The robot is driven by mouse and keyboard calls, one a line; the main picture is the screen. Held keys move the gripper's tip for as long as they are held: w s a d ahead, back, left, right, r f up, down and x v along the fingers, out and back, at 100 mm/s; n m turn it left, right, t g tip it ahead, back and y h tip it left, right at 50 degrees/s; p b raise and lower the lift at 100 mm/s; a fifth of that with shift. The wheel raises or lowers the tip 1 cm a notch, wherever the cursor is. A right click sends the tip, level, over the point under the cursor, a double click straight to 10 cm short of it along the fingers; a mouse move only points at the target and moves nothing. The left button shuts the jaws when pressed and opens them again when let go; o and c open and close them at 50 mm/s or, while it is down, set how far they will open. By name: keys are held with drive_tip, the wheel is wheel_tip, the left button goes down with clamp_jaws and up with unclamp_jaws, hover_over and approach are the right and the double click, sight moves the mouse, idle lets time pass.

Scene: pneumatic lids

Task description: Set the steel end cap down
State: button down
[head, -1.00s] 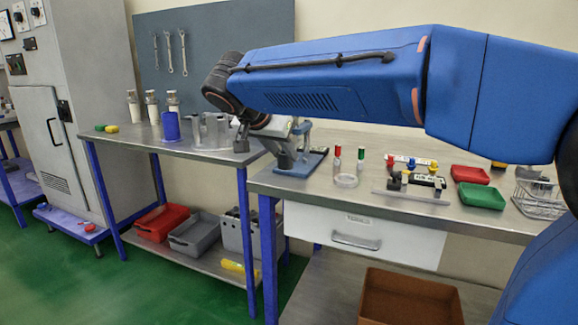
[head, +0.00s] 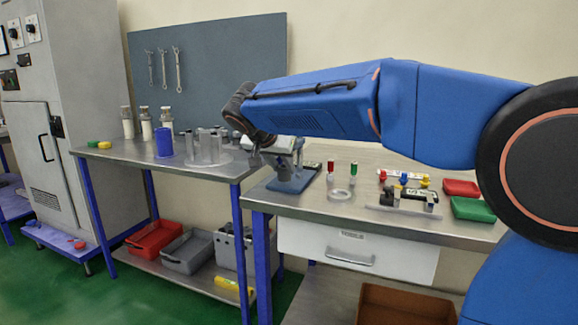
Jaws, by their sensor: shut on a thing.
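My gripper (head: 257,156) is at the end of the blue arm, above the gap between the left bench and the right bench, close to a blue stand. Its jaws are dark, small and partly covered by my wrist. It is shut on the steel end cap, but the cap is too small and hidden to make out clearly. The left bench (head: 130,154) holds several grey steel cylinders (head: 205,148) on a round plate, left of my gripper. The right bench (head: 265,196) carries the blue stand (head: 291,184).
A blue cup (head: 163,143) and white-bodied bottles stand on the left bench. The front left of the left bench is clear.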

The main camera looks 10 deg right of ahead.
drive_tip(key=shift+w+d, duration=0.8)
drive_tip(key=shift+w, duration=0.25)
drive_tip(key=shift+w+d+f, duration=0.2)
drive_tip(key=shift+w+d, duration=0.25)
drive_tip(key=shift+w, duration=0.15)
drive_tip(key=shift+w+d+f, duration=0.15)
drive_tip(key=shift+w+d, duration=0.25)
drive_tip(key=shift+w, duration=0.15)
drive_tip(key=shift+f, duration=0.35)
drive_tip(key=shift+a+f, duration=0.1)
drive_tip(key=c, duration=1.3)
unclamp_jaws()
drive_tip(key=shift+f, duration=0.1)
